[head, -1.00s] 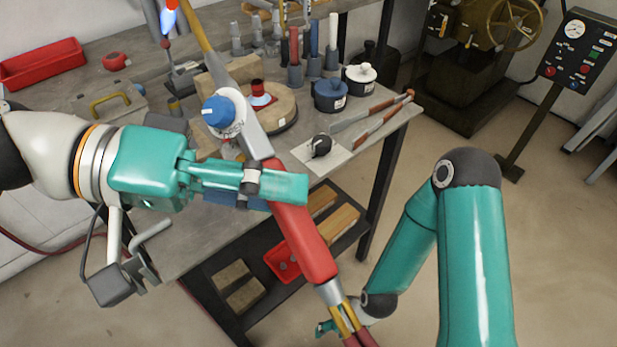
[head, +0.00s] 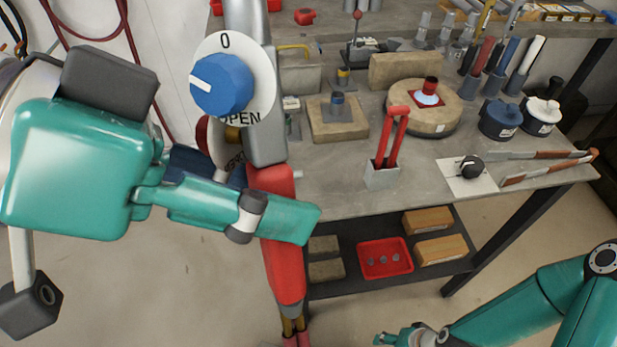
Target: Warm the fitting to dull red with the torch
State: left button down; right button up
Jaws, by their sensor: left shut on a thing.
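My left gripper (head: 282,222) is shut on the red handle (head: 284,265) of the torch, which stands nearly upright in the picture. The torch's grey body (head: 266,130) carries a blue knob (head: 221,84) on a white dial marked 0 and OPEN; its white pointer faces left. The torch's upper end is out of frame, so no flame shows. The fitting (head: 430,86), dark red with a pale patch low on it, stands on a round block (head: 449,117), to the right of the torch in the picture. My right gripper (head: 385,339) is low at the bottom edge; its fingers are unclear.
Red-handled tongs (head: 394,140) stand in a grey holder on the bench (head: 345,190). Blue (head: 500,118) and white-lidded (head: 541,115) pots, a black knob on a white plate (head: 470,168) and two brown-handled tools (head: 545,165) are right. A red tray (head: 386,258) is on the shelf below.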

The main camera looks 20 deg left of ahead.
pick_arm(q)
jog(key=s+a+r+t+y, duration=0.1)
jog(key=s+a+t+y, duration=0.2)
jog(key=s+a+t, duration=0.1)
jog(key=shift+s+a, duration=0.35)
jog(key=shift+a, duration=0.1)
dwell(0.4)
